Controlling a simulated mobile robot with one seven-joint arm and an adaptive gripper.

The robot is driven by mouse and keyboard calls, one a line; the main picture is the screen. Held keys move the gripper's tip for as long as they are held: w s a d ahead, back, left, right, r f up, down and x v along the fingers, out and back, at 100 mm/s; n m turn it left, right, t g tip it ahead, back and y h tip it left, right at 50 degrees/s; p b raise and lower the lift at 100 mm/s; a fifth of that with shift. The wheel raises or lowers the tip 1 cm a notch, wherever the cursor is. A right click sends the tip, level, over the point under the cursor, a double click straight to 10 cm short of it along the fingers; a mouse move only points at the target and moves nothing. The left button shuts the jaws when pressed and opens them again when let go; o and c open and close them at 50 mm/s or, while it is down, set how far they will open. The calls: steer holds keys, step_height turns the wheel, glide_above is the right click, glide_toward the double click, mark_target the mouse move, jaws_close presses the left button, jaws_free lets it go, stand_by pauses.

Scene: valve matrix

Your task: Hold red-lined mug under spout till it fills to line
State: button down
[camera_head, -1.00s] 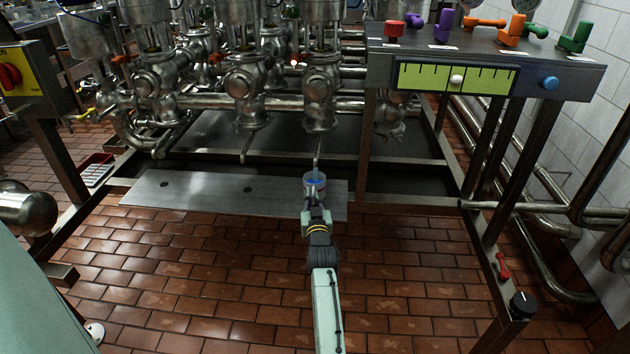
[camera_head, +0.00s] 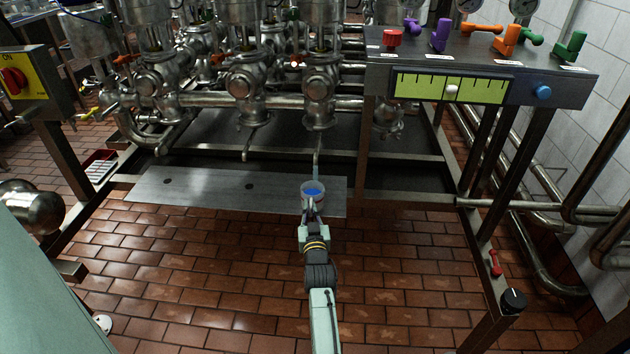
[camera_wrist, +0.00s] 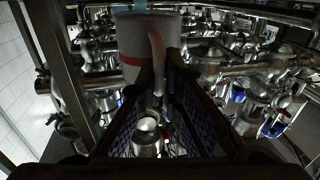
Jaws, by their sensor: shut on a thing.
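A pale mug (camera_head: 313,201) with blue liquid (camera_head: 313,190) inside stands upright at the end of my arm, beneath the right-hand front spout (camera_head: 318,140). A thin pale-blue stream comes down from the spout toward the mug's mouth. In the wrist view the mug (camera_wrist: 143,28) shows its handle toward me and a red line (camera_wrist: 130,60) low on its wall. The wrist view also shows a pale-blue stream (camera_wrist: 140,5) above the mug. My gripper (camera_head: 312,216) is shut on the mug's handle. The liquid's level against the red line cannot be told.
A metal plate (camera_head: 200,190) lies on the low frame behind and left of the mug. Steel valves and pipes (camera_head: 250,85) stand behind. A console (camera_head: 540,85) with coloured handles and a green gauge (camera_head: 420,88) is at right. Brick floor (camera_head: 210,275) is clear around my arm.

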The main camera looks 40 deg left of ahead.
steer(key=s+r+p, duration=0.1)
steer(key=s+d+r+p, duration=0.1)
steer(key=p, duration=0.1)
steer(key=s+d+r+p, duration=0.1)
steer(key=s, duration=0.1)
steer(key=shift+d+p, duration=0.25)
steer(key=shift+p, duration=0.1)
